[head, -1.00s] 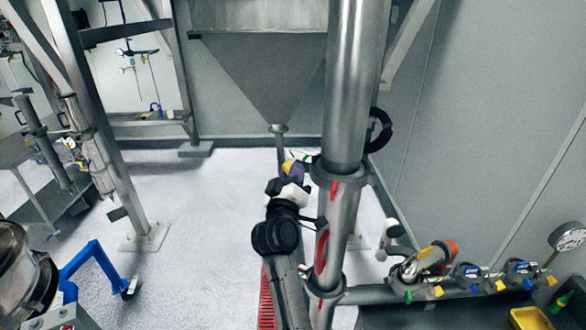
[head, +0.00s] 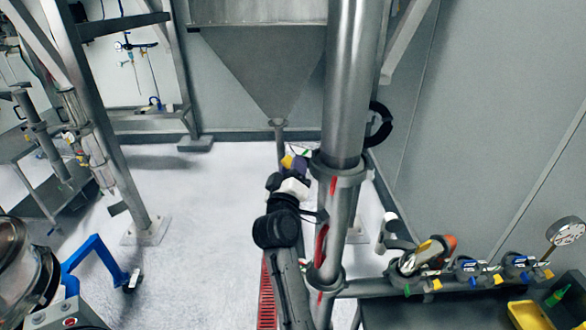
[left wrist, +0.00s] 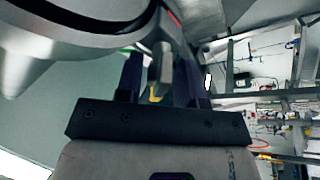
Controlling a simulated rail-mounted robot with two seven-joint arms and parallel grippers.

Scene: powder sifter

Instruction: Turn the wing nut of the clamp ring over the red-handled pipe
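The clamp ring (head: 339,170) is a grey metal collar around the thick vertical pipe (head: 346,90), above a pipe section with a red handle (head: 321,245). My left gripper (head: 300,160) is beside the ring's left side, at its height; its tips are small and partly hidden in the head view. In the left wrist view, its two dark fingers (left wrist: 160,80) are apart. A grey metal piece (left wrist: 165,72), seemingly the wing nut, sits between them, below the ring's curved underside. Contact with the fingers is unclear. My right gripper is not in view.
A hopper (head: 265,75) hangs behind the pipe. At right, a horizontal pipe carries several valves (head: 468,272) and a gauge (head: 567,231). A steel frame leg (head: 105,130) and a blue bracket (head: 95,258) stand at left. The white floor (head: 190,230) between is open.

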